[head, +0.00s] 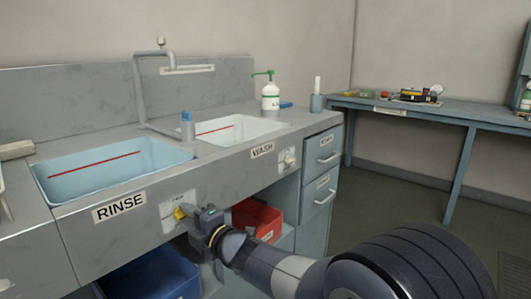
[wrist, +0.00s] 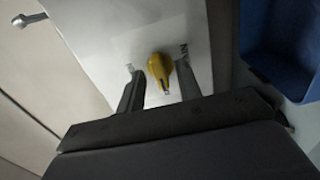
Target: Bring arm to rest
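My arm reaches from the lower right of the head view to the front of the sink counter. My gripper (head: 192,217) is at a yellow knob (head: 180,213) on a pale plate below the rinse basin. In the wrist view the two dark fingers stand apart, one on each side of the yellow knob (wrist: 158,70). A gap shows between the knob and each finger, so my gripper (wrist: 157,80) is open and holds nothing. The knob's pointer end faces toward the palm in the wrist view.
The counter holds a blue rinse basin (head: 110,166) and a white wash basin (head: 245,130). Under it are a blue bin (head: 155,277) and a red bin (head: 260,219). Drawers (head: 320,160) stand right of these. Open floor (head: 400,190) lies before the blue-topped table (head: 450,110).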

